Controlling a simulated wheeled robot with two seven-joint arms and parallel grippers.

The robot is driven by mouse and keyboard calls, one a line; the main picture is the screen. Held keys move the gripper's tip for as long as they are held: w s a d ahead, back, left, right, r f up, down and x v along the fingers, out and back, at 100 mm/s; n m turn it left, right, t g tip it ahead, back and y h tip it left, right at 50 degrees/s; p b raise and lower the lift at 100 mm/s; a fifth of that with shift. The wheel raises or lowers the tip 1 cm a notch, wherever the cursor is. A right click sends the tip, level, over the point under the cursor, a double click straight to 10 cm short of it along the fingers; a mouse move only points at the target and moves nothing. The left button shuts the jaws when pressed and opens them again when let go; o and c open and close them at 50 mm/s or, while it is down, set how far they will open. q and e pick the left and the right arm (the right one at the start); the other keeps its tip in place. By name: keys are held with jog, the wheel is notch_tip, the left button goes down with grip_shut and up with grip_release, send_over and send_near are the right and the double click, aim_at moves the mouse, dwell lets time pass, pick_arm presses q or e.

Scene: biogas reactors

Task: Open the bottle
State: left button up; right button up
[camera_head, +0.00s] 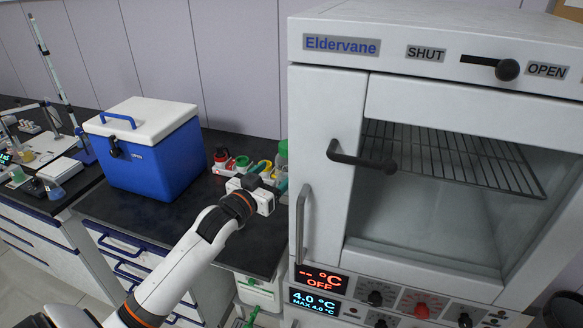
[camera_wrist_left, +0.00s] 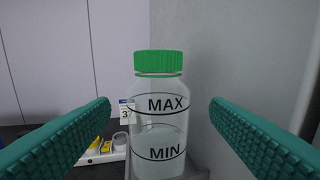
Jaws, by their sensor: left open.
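The bottle (camera_wrist_left: 160,125) stands upright in the left wrist view. It is clear, with MAX and MIN marks and pale liquid near the MIN line. Its green cap (camera_wrist_left: 160,63) is on. In the head view the green cap (camera_head: 282,149) shows behind my gripper, close to the cabinet's left side; most of the bottle is hidden there. My left gripper (camera_head: 270,177) is open. Its two teal fingers point at the bottle from either side, apart from it, with the cap above finger level. My right gripper is not in view.
A white tray (camera_wrist_left: 116,156) with small coloured items lies left of the bottle. Jars with red, green and yellow lids (camera_head: 242,162) stand on the dark bench. A blue cooler box (camera_head: 155,160) is further left. The large Eldervane cabinet (camera_head: 320,110) closely bounds the right side.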

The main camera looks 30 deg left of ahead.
aim_at(281, 170)
pick_arm(q)
jog(key=shift+w, duration=0.7)
jog(key=w+p, duration=0.1)
jog(key=w, duration=0.1)
jog(key=w+f+p, duration=0.1)
jog(key=w, duration=0.1)
jog(key=shift+a, duration=0.15)
jog(key=shift+w+f, duration=0.1)
jog(key=shift+w, duration=0.3)
jog(key=shift+s, duration=0.1)
jog(key=shift+c, duration=0.3)
jog(key=c, duration=0.8)
jog(key=shift+c, duration=0.2)
